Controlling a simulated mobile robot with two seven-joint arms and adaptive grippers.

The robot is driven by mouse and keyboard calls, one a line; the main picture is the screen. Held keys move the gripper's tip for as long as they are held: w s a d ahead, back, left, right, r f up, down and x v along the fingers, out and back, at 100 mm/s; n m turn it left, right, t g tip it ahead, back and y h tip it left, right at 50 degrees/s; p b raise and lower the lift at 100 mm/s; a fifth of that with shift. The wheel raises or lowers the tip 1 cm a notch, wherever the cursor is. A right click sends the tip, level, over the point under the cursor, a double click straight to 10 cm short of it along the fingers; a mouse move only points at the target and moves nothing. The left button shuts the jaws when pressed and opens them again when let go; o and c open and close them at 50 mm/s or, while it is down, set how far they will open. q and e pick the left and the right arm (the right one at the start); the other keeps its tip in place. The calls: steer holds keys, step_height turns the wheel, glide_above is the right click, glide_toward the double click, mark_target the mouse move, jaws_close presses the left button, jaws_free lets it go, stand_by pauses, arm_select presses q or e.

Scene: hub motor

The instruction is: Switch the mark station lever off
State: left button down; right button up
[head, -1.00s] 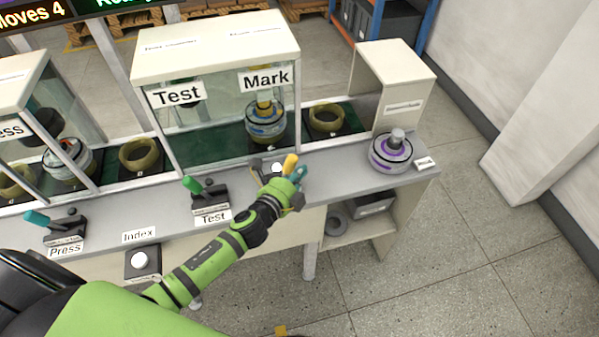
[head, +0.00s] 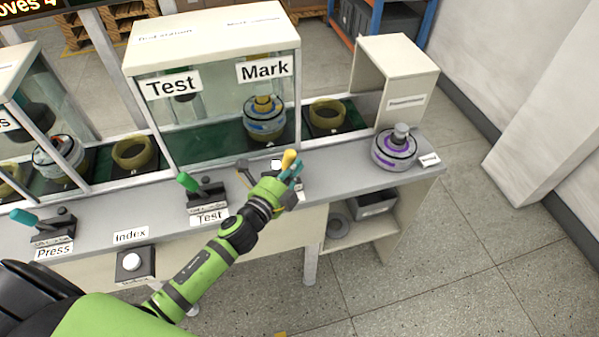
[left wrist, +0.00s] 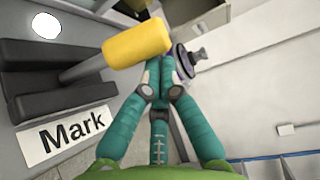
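The mark station lever has a yellow handle (head: 289,158), tilted to the right in the head view. The handle (left wrist: 137,45) also shows large in the left wrist view, on a grey rod above a dark base (left wrist: 60,85) and the "Mark" label (left wrist: 65,135). My left gripper (head: 294,172) is right at the handle. In the left wrist view its teal fingers (left wrist: 158,80) come together at the tips, by the handle's right end, with no handle visible between them. I cannot tell whether they touch it. The gripper hides most of the lever base in the head view. My right gripper is out of view.
The Test lever (head: 188,181) and Press lever (head: 24,216) stand left along the bench (head: 340,170). A glass-fronted Test/Mark enclosure (head: 215,45) stands behind. A purple-banded motor (head: 395,150) sits at the bench's right end. Floor on the right is clear.

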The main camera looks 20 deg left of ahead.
arm_select(q)
steer(key=s+a+n+t+b, duration=0.1)
steer(key=n+b, duration=0.1)
steer(key=b, duration=0.3)
steer(key=s+a+n+t+b, duration=0.1)
steer(key=a+t+b, duration=0.1)
steer(key=b, duration=0.3)
steer(key=shift+f+n+t, duration=0.15)
steer(key=shift+n+t, duration=0.15)
steer(key=shift+n, duration=0.1)
steer(key=shift+s+a+r+n+t+b, duration=0.25)
steer(key=shift+a+n+t+b, duration=0.25)
steer(key=shift+b, duration=0.5)
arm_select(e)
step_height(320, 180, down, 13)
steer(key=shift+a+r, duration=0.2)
arm_select(q)
steer(key=shift+d, duration=0.1)
steer(key=shift+r, duration=0.1)
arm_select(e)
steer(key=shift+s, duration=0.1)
